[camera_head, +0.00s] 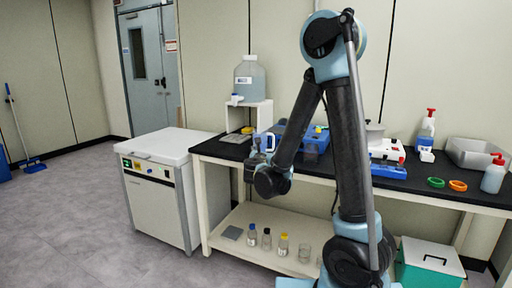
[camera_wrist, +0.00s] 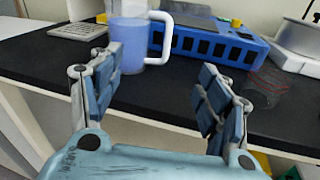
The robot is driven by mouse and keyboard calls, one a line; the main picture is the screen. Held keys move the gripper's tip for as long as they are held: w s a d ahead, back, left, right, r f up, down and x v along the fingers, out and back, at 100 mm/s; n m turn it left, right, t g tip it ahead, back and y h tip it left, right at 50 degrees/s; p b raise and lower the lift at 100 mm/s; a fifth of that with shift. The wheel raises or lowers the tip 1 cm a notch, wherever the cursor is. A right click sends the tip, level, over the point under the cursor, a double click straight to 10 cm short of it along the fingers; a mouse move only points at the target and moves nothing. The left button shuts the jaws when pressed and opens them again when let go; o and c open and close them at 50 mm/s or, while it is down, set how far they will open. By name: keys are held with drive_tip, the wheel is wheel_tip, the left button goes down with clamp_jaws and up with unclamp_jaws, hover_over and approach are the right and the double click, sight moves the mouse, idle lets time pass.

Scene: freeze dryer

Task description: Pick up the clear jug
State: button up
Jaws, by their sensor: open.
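The clear jug (camera_wrist: 128,40) stands upright on the black bench top, near the top of the wrist view. It looks see-through and bluish, with a thick white handle (camera_wrist: 162,38) on its right side. In the head view the jug (camera_head: 267,143) is partly hidden by my gripper and arm. My gripper (camera_wrist: 160,75) is open and empty at the bench's front edge. The jug is beyond the fingertips, in line with the left finger and left of the middle of the gap. My gripper (camera_head: 260,162) is in front of the jug in the head view.
A blue device (camera_wrist: 215,42) with dark slots stands right of the jug, close to its handle. A grey keypad-like plate (camera_wrist: 78,31) lies left of it. A large carboy (camera_head: 250,78) sits on a white stand behind. A white freeze dryer cabinet (camera_head: 150,195) stands left of the bench.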

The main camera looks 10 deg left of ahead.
drive_tip(key=n+y, duration=0.1)
drive_tip(key=n, duration=0.1)
approach(264, 142)
drive_tip(key=shift+t, duration=0.3)
drive_tip(key=w, duration=0.4)
drive_tip(key=w+a, duration=0.1)
drive_tip(key=w, duration=0.7)
drive_tip(key=shift+w+a+f, duration=0.15)
drive_tip(key=shift+a, duration=0.2)
drive_tip(key=c, duration=1.6)
